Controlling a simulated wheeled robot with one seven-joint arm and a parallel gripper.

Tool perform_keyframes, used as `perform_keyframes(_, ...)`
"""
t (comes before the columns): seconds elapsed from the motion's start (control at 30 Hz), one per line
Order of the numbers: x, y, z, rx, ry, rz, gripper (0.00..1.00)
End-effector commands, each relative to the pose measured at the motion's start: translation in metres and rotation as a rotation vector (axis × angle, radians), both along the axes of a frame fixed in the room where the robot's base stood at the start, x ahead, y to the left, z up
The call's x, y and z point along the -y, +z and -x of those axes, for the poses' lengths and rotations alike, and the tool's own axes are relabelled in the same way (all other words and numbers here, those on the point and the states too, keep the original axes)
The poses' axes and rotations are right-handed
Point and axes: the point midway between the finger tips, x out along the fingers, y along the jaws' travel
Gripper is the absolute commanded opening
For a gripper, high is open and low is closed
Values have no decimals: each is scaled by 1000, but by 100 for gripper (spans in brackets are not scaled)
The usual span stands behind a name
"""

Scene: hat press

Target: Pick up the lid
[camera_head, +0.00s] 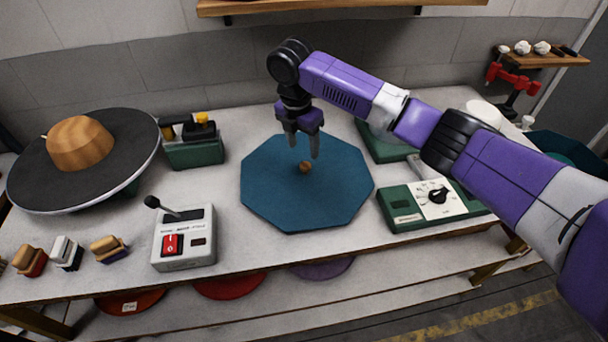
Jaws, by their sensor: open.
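A flat blue eight-sided piece (275,200) with a small round brown knob (305,167) near its middle lies on the table; it looks like the lid. My gripper (303,145) points down over it, its two fingers apart and empty. The fingertips are near the knob and just behind it in the picture. I cannot tell exactly how high they are above it.
A wide black-brimmed hat form (80,150) stands at left. A grey lever box (184,240) is front left, a green box (193,148) behind it. A green dial box (430,205) is close to the right. Several brushes (108,247) lie at the front left.

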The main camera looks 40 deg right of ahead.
Motion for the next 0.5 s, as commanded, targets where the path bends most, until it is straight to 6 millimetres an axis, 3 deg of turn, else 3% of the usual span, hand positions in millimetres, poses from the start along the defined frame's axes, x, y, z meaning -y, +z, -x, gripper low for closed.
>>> perform_keyframes(0.5, 7, -59, -1, 0, -1, 0, 56)
